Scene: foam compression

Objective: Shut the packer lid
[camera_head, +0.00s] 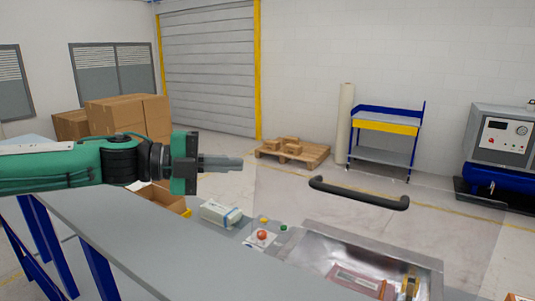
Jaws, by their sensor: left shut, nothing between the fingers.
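The packer (432,262) is at the lower right, a shallow metal-lined tray set in the bench. Its lid (440,228) looks like a clear panel standing raised, and the floor shows through it. A black bar handle (358,192) runs along the lid's upper part. My left gripper (238,163) reaches in from the left, shut and empty, with its fingers pointing right. In the picture it is left of the handle and apart from it. My right gripper is not in view.
On the grey bench (185,250) lie a white package (219,213), a red round item (262,235) and small yellow and green pieces. An open cardboard box (160,198) stands behind the bench edge. A pallet (292,152), blue cart (385,126) and compressor (500,145) are farther back.

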